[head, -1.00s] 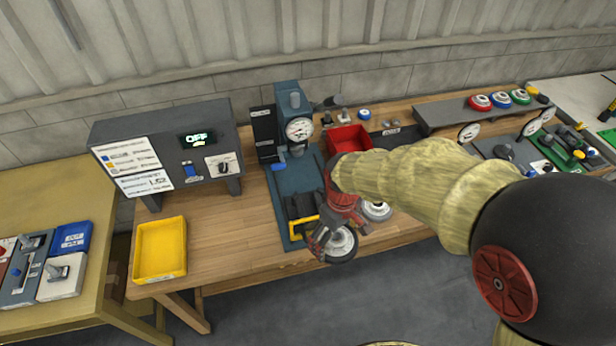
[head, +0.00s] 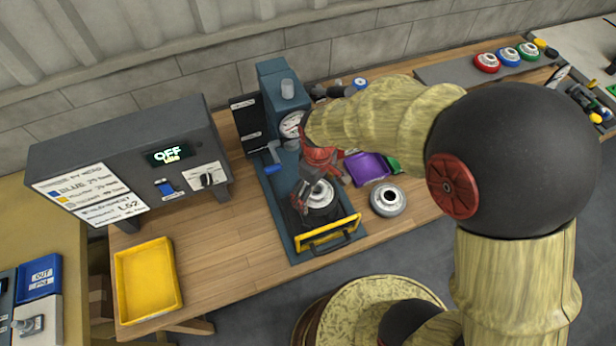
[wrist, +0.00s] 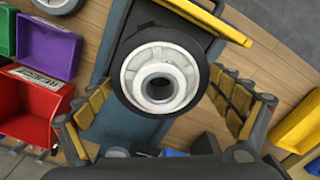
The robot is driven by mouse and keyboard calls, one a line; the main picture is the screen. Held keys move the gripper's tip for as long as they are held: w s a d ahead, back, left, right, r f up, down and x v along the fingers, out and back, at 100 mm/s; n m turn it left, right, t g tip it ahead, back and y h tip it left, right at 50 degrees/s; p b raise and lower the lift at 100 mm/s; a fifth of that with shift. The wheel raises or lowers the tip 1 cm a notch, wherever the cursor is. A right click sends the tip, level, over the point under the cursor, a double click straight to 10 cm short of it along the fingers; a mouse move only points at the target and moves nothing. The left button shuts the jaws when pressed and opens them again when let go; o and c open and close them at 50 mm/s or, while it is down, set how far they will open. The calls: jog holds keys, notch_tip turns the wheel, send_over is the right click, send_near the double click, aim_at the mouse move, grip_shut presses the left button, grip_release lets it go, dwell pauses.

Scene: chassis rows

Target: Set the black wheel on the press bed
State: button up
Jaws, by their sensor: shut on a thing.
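The black wheel (head: 317,196), black-tired with a pale grey hub, is held flat over the press bed at the front of the press. It also shows large in the wrist view (wrist: 160,78), hub facing the camera. My gripper (head: 316,172) is shut on it, with the fingers on either side. The wheel and my gripper hide most of the bed's top. I cannot tell whether the wheel touches the bed.
The press column with gauge (head: 290,124) stands just behind my gripper. A loose grey wheel (head: 388,200) lies right of the bed, near a purple bin (head: 368,168). A grey control box (head: 135,165) and yellow tray (head: 148,281) are left, with clear bench between.

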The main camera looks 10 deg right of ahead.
jog(key=f+b, duration=0.2)
jog(key=f, duration=0.1)
jog(key=f+b, duration=0.1)
jog(key=f, duration=0.1)
jog(key=shift+w+a+f+b, duration=0.1)
jog(key=shift+w+b, duration=0.2)
jog(key=shift+b, duration=0.05)
jog(key=shift+f+b, duration=0.5)
jog(key=shift+f, duration=1.05)
dwell(1.7)
jog(key=o, duration=1.2)
jog(key=shift+s, duration=0.1)
notch_tip(320, 180, up, 12)
